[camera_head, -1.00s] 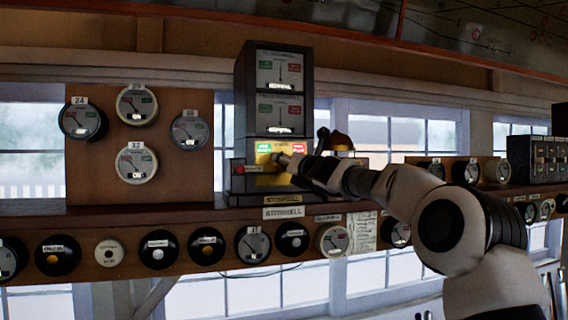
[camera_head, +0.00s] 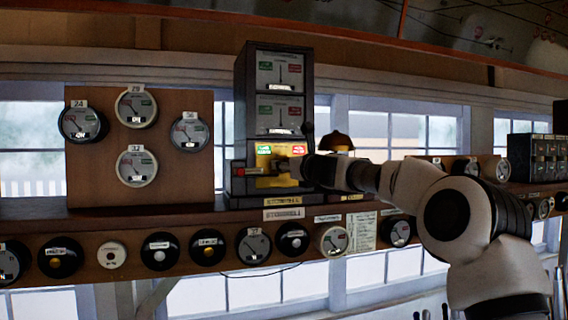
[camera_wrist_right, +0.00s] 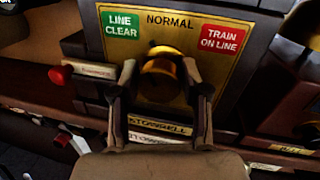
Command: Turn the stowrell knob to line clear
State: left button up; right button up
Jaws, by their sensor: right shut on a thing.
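The stowrell knob (camera_wrist_right: 160,78) is a brass knob on a yellow plate (camera_wrist_right: 222,22), low on a dark block instrument (camera_head: 240,100). The plate reads LINE CLEAR in green at left, NORMAL at top centre and TRAIN ON LINE in red at right. My right gripper (camera_wrist_right: 162,82) is shut on the knob, one finger on each side of it. In the head view the right gripper (camera_head: 290,168) reaches the plate from the right and hides part of it. The knob's exact pointing is hard to tell. My left gripper is not in view.
A red plunger (camera_wrist_right: 60,75) sticks out left of the plate, close to the left finger. Round dials (camera_head: 136,106) hang on a board at left. A shelf (camera_head: 130,225) with several round instruments runs below.

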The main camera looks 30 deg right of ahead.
jog(key=shift+r+n, duration=0.2)
jog(key=shift+n, duration=0.9)
jog(key=shift+n, duration=0.3)
jog(key=o, duration=1.7)
jog(key=shift+w+f+g, duration=0.2)
jog(key=shift+w+g, duration=0.05)
jog(key=shift+g, duration=0.05)
jog(key=shift+w+f, duration=0.2)
jog(key=shift+w, duration=0.1)
jog(key=shift+s+r, duration=0.1)
jog(key=shift+s, duration=0.25)
